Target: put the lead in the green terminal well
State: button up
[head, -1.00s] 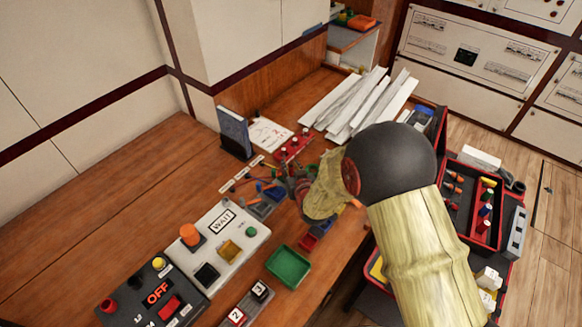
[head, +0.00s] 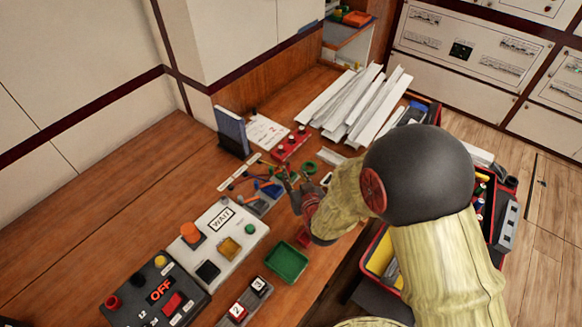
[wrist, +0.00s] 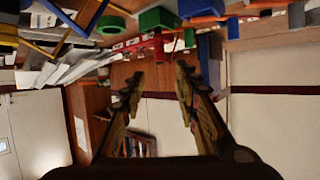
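My gripper (head: 290,182) is low over the desk, beside small coloured parts. In the wrist view its two fingers (wrist: 158,82) stand apart with nothing visible between them. Round green pieces (head: 309,168) lie just beyond the fingers. Blue and orange pieces (head: 268,188) lie left of the gripper. I cannot tell for certain which piece is the lead.
A green tray (head: 286,263) sits near the front edge. A white box marked WAIT (head: 221,238) and a dark box marked OFF (head: 155,292) stand at left. A red strip with white tops (head: 291,147), a blue upright book (head: 231,130) and white strips (head: 352,104) lie behind.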

jog(key=s+d+r+m+g+h, duration=0.1)
jog(key=s+d+r, duration=0.25)
jog(key=r, duration=0.25)
jog(key=s+d+r+g, duration=0.1)
jog(key=s+d+r, duration=0.25)
jog(key=r, duration=0.25)
jog(key=s+d+r+m+g+h, duration=0.1)
jog(key=s+d+r+g, duration=0.1)
jog(key=s+d+r, duration=0.3)
jog(key=s+d+r+g, duration=0.1)
jog(key=s+r, duration=0.3)
jog(key=s, duration=0.5)
jog(key=s+d+r+g+h, duration=0.1)
jog(key=s+d+r+g, duration=0.1)
jog(key=s, duration=0.6)
jog(key=shift+s+d+r+m, duration=0.4)
jog(key=shift+d+r, duration=0.45)
jog(key=shift+d, duration=0.25)
jog(key=shift+w+r, duration=0.1)
